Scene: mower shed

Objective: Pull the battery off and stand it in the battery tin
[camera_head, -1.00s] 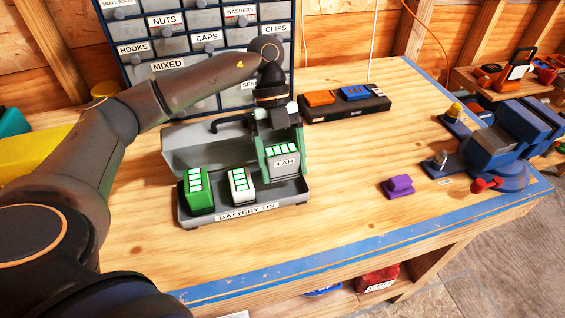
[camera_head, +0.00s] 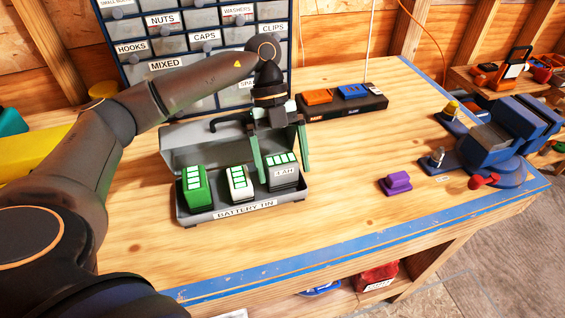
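The grey battery tin (camera_head: 246,210) stands open on the bench, its lid tipped back behind it. A grey battery (camera_head: 284,176) marked 4 AH stands upright in its right end. Left of it stand a white battery (camera_head: 238,184) and a green battery (camera_head: 196,190), all with light green bars on top. My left gripper (camera_head: 280,166) points down over the grey battery. My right gripper is out of view.
Behind the tin stands a labelled drawer cabinet (camera_head: 205,38). A black charger strip (camera_head: 345,105) holds orange and blue batteries. A purple block (camera_head: 396,183) and a blue vise (camera_head: 490,145) are on the right.

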